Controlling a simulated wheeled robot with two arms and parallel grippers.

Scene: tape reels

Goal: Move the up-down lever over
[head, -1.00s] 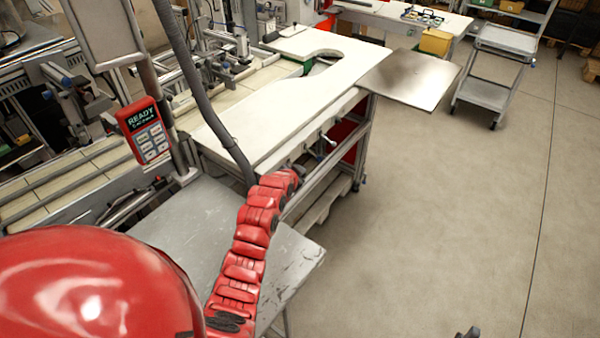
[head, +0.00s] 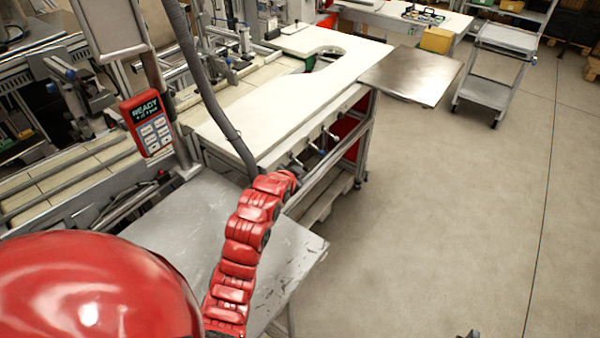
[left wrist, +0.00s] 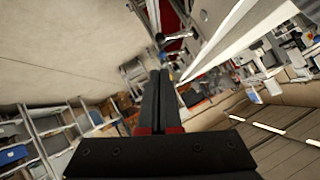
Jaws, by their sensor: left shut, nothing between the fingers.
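Several small metal levers show under the front edge of the white table: a near one (head: 296,161), a middle one (head: 313,146) and a far one (head: 330,133). I cannot tell which is the up-down lever. My left gripper (left wrist: 159,76) shows in the left wrist view, with its two black fingers together and empty. A shiny lever end (left wrist: 160,37) is just beyond the fingertips there; contact is not visible. In the head view I cannot make out the left gripper. A small dark tip at the bottom edge may be my right gripper (head: 470,334), mostly out of frame.
The white table (head: 265,115) has a cut-out at its far end and a metal plate (head: 410,75) beside it. A red READY panel (head: 147,123) hangs on a post at left. A grey bench (head: 200,215) is in front. The floor at right is clear up to the cart (head: 493,70).

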